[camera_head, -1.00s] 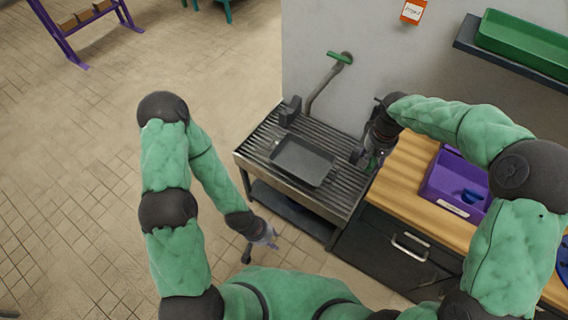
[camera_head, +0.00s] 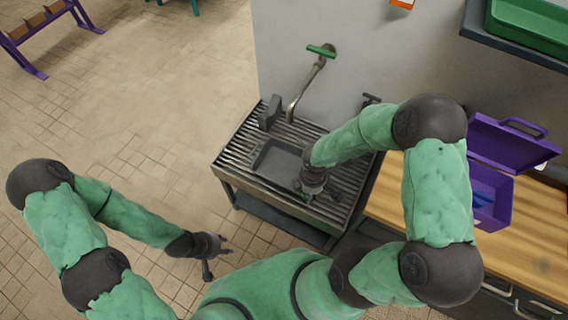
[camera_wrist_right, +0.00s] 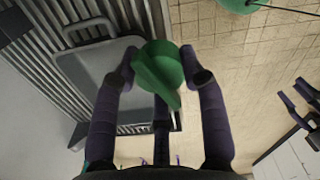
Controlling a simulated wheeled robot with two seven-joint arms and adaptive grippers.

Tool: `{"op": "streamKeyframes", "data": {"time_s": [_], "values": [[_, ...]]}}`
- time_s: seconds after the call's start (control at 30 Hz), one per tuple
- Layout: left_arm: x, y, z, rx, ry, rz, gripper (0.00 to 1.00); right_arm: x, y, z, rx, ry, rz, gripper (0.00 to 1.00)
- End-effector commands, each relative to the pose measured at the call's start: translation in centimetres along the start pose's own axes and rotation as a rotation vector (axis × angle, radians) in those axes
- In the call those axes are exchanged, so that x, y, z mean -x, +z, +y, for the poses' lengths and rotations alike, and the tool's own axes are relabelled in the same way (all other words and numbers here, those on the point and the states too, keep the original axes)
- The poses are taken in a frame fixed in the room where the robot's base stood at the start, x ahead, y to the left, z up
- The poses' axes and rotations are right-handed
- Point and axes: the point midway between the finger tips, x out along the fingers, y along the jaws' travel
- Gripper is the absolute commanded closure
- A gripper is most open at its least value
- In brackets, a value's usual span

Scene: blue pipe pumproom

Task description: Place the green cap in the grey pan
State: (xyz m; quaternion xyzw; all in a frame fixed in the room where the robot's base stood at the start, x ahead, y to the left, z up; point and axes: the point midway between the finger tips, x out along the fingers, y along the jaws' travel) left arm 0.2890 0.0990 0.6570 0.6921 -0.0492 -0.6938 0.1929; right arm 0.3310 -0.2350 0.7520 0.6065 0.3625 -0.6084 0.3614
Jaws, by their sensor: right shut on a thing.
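The grey pan (camera_head: 272,158) lies on the slatted metal top, its right part hidden behind my right arm in the head view. In the right wrist view the pan (camera_wrist_right: 88,72) is at the left, below the fingers. My right gripper (camera_head: 307,192) is over the pan's near right side. In the wrist view the right gripper (camera_wrist_right: 165,75) is shut on the green cap (camera_wrist_right: 160,68), which is held between its dark fingers. Only a bit of green shows there in the head view. My left gripper (camera_head: 216,252) is empty, fingers apart, low over the floor left of the stand.
The slatted stand (camera_head: 240,150) has a dark block (camera_head: 270,112) and a pipe with a green handle (camera_head: 321,50) behind it. A purple box (camera_head: 492,190) with a raised lid stands on the wooden counter (camera_head: 400,195). A green tray (camera_head: 530,25) is on the shelf.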

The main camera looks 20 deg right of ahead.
Motion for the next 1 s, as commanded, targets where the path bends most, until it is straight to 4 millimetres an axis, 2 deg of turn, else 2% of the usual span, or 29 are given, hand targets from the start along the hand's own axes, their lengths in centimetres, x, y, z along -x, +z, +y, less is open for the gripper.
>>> {"op": "streamKeyframes", "data": {"time_s": [0.07, 0.17, 0.57, 0.7, 0.83, 1.0], "values": [[-0.2, 0.1, -0.1, 0.000, 0.000, -0.002, 0.60, -0.5, 0.1, -0.1, 0.020, 0.000, 0.000, 0.90], [-0.5, 0.1, -0.2, 0.000, 0.000, -0.002, 0.60, -1.2, -0.1, 0.9, 0.029, 0.000, 0.000, 0.90], [-2.6, 0.0, -0.9, 0.000, 0.000, -0.002, 0.60, -4.8, -1.4, 8.7, 0.024, 0.000, -0.001, 0.90], [-3.7, -0.1, -1.3, 0.000, 0.000, -0.001, 0.60, -7.4, -1.7, 10.6, 0.025, 0.000, -0.001, 0.90], [-4.3, -0.1, -1.6, 0.001, 0.000, -0.001, 0.60, -8.8, -1.9, 11.9, 0.024, 0.000, 0.000, 0.90], [-4.5, -0.1, -1.6, 0.000, 0.000, -0.001, 0.60, -9.4, -2.0, 12.6, 0.024, 0.001, 0.000, 0.90]]}}
